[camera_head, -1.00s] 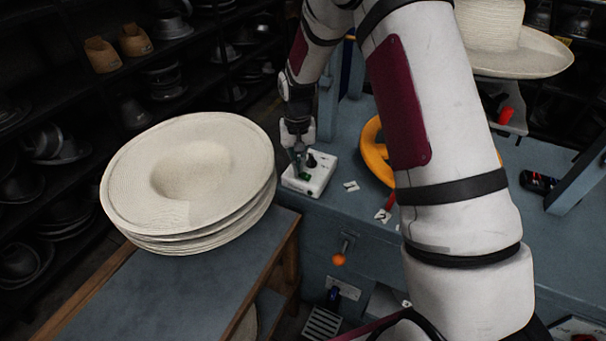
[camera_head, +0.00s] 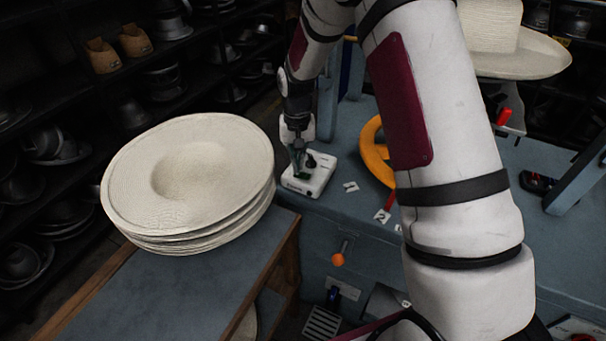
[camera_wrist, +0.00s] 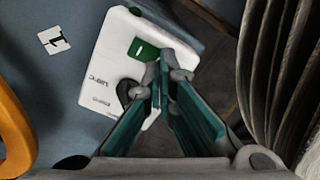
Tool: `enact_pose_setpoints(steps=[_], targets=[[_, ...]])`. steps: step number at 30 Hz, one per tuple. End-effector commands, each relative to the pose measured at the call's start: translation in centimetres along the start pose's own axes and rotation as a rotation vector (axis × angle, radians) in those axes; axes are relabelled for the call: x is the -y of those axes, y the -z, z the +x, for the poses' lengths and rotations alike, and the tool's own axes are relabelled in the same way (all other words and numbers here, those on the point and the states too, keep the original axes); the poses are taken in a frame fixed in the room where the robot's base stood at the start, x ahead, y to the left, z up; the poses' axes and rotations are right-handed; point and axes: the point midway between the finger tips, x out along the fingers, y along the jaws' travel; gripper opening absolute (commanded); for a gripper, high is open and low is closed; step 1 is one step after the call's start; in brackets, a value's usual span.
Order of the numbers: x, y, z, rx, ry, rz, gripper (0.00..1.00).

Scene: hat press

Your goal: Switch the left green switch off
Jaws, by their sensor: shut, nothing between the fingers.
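A white switch box (camera_head: 320,180) sits on the blue bench, left of my upper arm. In the wrist view the box (camera_wrist: 112,65) shows a green switch (camera_wrist: 143,49) with a small white mark, and a dark knob (camera_wrist: 125,91). My gripper (camera_head: 299,174) points down over the box, close to its left part. Its teal fingers are together and empty in the wrist view (camera_wrist: 163,75), just beside the green switch. I cannot tell whether the tips touch the box. The fingers hide part of the box.
A stack of pale straw hats (camera_head: 187,180) stands close on the left. A yellow ring-shaped part (camera_head: 372,155) and number labels (camera_head: 382,215) lie right of the box. An orange-knobbed lever (camera_head: 338,259) projects from the bench front.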

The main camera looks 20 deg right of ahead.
Motion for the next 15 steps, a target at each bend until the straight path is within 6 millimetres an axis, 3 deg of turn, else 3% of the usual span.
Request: enact_pose_setpoints(steps=[15], targets=[[0.0,0.0,-3.9,-0.001,0.000,0.000,0.00]])
